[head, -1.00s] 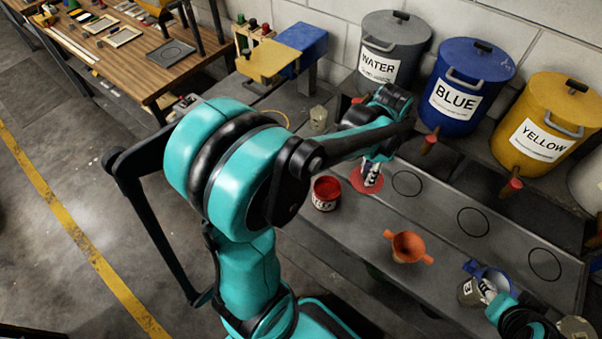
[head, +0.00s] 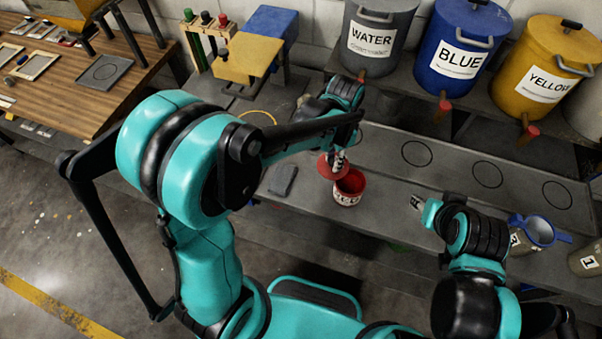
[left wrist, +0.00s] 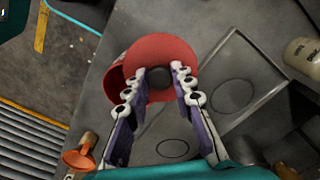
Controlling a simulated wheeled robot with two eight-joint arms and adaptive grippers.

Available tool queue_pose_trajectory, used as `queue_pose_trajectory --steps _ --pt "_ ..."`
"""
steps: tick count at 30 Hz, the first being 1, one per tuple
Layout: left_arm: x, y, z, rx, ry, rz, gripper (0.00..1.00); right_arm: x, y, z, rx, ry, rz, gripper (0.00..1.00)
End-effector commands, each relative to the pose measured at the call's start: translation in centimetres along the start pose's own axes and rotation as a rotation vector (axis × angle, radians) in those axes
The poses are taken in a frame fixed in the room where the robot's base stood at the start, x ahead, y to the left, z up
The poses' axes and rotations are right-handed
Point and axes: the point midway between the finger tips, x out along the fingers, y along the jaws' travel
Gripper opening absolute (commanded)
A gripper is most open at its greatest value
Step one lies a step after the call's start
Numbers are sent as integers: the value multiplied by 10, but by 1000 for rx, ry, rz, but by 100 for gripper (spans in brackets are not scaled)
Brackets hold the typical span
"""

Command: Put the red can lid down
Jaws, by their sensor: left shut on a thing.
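The red can lid (head: 326,168) is a flat red disc with a dark knob. My left gripper (head: 339,158) is shut on it. In the left wrist view, the fingers (left wrist: 162,78) close around the knob and the lid (left wrist: 165,48) partly covers the can. The open red can (head: 349,188) stands on the bench, just right of the lid in the head view; its red side also shows in the left wrist view (left wrist: 114,86). The gap under the lid is hard to judge. My right gripper (head: 418,202) is over the bench to the right, its finger opening unclear.
Labelled water (head: 371,38), blue (head: 457,55) and yellow (head: 545,82) drums stand on the back shelf. A grey pad (head: 283,180) lies left of the lid. An orange funnel (left wrist: 80,155) shows in the left wrist view. Black circles mark clear bench at right.

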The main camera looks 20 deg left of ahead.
Motion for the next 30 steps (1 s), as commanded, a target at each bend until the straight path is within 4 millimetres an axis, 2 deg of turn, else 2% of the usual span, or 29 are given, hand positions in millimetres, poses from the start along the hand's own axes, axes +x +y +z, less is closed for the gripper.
queue_pose_trajectory --steps 3,10,16,22,30 --pt "20 -17 27 -6 0 0 0 6 0 4 0 0 0 40" --pt "41 -37 58 -2 0 0 0 10 0 7 0 0 0 40" --pt "52 -39 62 1 0 0 0 13 0 9 0 0 0 40" --pt "82 -40 62 1 0 0 0 20 0 14 0 0 0 40" --pt "83 -40 62 1 0 0 0 20 0 14 0 0 0 40"
